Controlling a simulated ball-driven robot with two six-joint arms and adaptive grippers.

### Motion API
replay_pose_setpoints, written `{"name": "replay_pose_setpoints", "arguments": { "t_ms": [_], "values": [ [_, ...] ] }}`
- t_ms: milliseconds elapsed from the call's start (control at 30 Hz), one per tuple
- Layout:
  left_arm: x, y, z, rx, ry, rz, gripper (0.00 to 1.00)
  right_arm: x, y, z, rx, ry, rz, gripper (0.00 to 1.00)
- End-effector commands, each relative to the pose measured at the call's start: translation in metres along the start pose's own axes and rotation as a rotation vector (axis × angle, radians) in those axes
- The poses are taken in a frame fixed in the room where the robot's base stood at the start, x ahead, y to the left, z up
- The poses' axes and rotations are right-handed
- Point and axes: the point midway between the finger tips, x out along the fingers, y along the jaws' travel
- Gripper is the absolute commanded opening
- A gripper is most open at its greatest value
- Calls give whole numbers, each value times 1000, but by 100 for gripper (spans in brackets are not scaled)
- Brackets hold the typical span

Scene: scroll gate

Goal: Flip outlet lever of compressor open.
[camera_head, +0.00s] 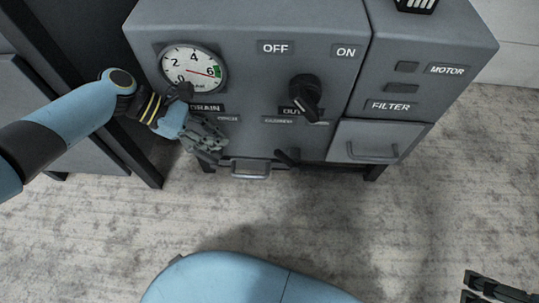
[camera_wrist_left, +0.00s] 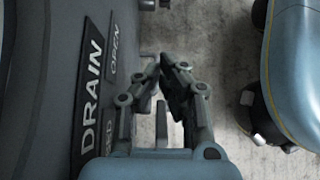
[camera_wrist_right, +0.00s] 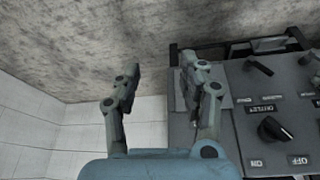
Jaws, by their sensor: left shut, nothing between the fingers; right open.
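The grey compressor (camera_head: 250,60) stands ahead with its front panel towards me. The outlet lever (camera_head: 287,157) is a short black lever low on the panel, below the partly hidden OUTLET label (camera_head: 293,111). It also shows in the right wrist view (camera_wrist_right: 258,67), above the OUTLET label there. My left gripper (camera_head: 208,158) is shut and empty in front of the DRAIN area, to the left of the outlet lever and apart from it. In the left wrist view its fingertips (camera_wrist_left: 170,66) meet beside the DRAIN label. My right gripper (camera_head: 495,288) is open and empty at the lower right, away from the panel.
A black rotary knob (camera_head: 304,90) sits between the OFF and ON labels and the outlet lever. A round gauge (camera_head: 192,68) is at the upper left. A grey handle (camera_head: 250,170) lies at the panel's lower edge. The floor in front is clear.

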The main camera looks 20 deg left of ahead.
Motion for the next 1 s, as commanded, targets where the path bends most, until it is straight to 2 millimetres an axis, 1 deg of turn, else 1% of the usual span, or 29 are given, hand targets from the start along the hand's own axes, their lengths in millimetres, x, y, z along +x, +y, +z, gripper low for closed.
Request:
{"name": "replay_pose_setpoints", "arguments": {
  "t_ms": [233, 367, 467, 700, 1000],
  "values": [
    [0, 0, 0, 0, 0, 0, 0, 0, 0, 0, 0, 1, 0, 42],
    [4, -1, 0, -1, 0, 0, 0, 5, 0, 0, 1, 17, 1, 42],
    [11, -1, -1, -2, 0, -1, 0, 15, 0, 1, 2, 52, 4, 42],
    [39, -2, -3, -3, 1, -3, 0, 45, 0, 2, 2, 205, 13, 42],
    [72, -2, -3, -3, 1, -3, 0, 69, -2, 10, -5, 411, 23, 42]
  ]
}}
